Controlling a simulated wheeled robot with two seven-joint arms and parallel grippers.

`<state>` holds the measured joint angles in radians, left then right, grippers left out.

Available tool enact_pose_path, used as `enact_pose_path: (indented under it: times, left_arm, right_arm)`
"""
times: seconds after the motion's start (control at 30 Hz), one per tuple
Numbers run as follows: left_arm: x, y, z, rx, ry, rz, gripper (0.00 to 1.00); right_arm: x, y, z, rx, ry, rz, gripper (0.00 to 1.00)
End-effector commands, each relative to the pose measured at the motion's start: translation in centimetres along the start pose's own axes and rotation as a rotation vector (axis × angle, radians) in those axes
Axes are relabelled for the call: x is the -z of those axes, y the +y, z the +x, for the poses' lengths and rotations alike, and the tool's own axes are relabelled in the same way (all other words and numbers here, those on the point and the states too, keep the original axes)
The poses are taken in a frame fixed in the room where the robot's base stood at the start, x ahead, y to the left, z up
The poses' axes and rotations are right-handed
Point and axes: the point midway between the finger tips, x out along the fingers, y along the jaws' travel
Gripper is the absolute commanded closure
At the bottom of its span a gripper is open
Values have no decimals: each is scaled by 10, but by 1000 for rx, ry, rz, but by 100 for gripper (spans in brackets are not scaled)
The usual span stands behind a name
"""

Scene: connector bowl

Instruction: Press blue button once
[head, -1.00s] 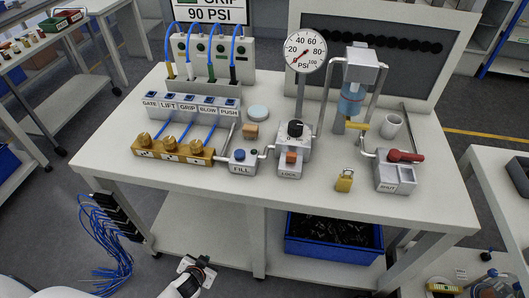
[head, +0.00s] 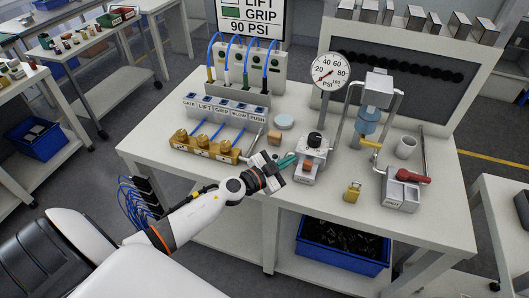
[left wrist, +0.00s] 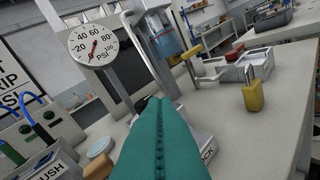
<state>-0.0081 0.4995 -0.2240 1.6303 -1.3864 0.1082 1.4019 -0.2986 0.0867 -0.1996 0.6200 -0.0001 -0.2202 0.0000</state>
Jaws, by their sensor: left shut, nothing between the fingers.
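The blue button sat on the grey FILL box in the earlier head view. Now my left wrist and gripper cover that spot, so neither button nor box can be made out. My left gripper (head: 288,160) reaches over the table's front edge. Its teal fingers are shut with nothing between them, and they point right toward the LOCK box (head: 304,177). In the left wrist view the closed fingers (left wrist: 160,120) fill the lower middle, with the LOCK box (left wrist: 206,148) partly hidden behind them. I cannot tell whether the fingertips touch anything. My right gripper is not in view.
A pressure gauge (head: 331,71) stands behind the LOCK box. A brass valve block (head: 204,147) and labelled switch row (head: 227,110) lie to the left. A padlock (head: 352,191) and red-handled SHUT box (head: 402,189) are to the right. A blue bin (head: 340,262) is below.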

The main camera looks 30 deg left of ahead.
Motion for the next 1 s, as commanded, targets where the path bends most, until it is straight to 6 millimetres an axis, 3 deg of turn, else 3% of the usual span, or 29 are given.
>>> enact_pose_path:
  times: [0.03, 0.17, 0.3, 0.53, 0.7, 1.0]
  left_arm:
    - [-15, 9, 6, 71, -8, 46, 100]
    - [-22, 24, 12, 250, 78, 137, 100]
    - [-9, 59, 8, 343, 286, 209, 100]
    - [12, 116, -8, 313, 568, 249, 100]
    - [16, 130, -13, 290, 627, 251, 100]
    - [17, 130, -13, 289, 629, 251, 100]
  right_arm:
    - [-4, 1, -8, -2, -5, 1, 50]
    - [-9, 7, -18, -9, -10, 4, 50]
    - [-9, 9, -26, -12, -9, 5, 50]
    - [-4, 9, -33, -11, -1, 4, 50]
    - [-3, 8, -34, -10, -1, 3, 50]
    - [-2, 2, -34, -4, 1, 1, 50]
